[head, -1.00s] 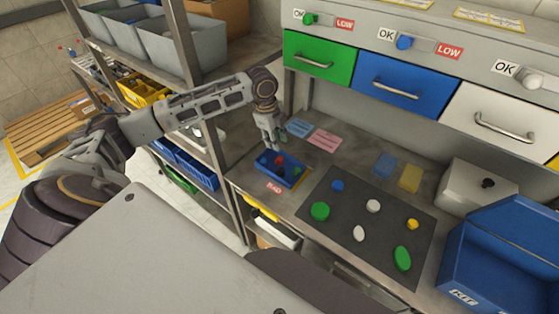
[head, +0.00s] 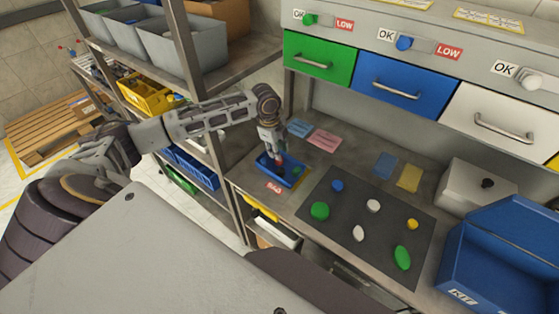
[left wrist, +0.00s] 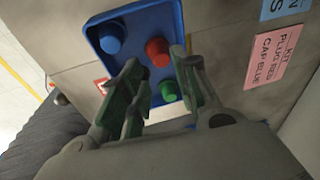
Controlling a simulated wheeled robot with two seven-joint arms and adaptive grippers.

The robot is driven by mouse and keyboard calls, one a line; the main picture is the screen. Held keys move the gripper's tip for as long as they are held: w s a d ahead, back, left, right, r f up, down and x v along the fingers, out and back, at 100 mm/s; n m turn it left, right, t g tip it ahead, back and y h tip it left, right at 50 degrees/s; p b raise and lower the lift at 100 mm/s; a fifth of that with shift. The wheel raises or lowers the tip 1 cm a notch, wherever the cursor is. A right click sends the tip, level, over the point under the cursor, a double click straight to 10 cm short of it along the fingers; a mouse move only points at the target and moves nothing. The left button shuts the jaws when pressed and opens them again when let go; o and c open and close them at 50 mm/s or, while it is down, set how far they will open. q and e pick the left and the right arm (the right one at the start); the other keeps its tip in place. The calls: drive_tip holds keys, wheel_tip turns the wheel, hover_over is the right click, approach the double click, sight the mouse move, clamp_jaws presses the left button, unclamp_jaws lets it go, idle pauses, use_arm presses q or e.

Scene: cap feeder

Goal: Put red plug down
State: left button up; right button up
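A small blue tray (head: 262,170) stands at the left end of the bench. In the left wrist view, the tray (left wrist: 93,28) holds a red plug (left wrist: 157,50), a blue plug (left wrist: 111,38) and a green plug (left wrist: 168,91). My left gripper (head: 279,155) points down over the tray. Its fingers (left wrist: 157,68) are apart. The red plug shows between the fingertips with gaps on both sides; whether they reach down beside it I cannot tell. In the head view the red plug (head: 281,161) is partly hidden by the gripper. My right gripper is not in view.
A dark mat (head: 335,215) with several coloured caps lies right of the tray. A blue KIT box (head: 497,262) stands at the right. A pink card (head: 324,139) lies behind the tray. A shelf post (head: 190,60) rises close to my left arm.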

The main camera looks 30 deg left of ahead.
use_arm(q)
drive_tip(key=shift+w+f, duration=0.2)
drive_tip(key=shift+f, duration=0.95)
drive_tip(key=shift+w+f, duration=0.2)
drive_tip(key=shift+f, duration=0.9)
drive_tip(key=c, duration=0.5)
drive_tip(key=shift+r, duration=0.1)
drive_tip(key=shift+r, duration=4.95)
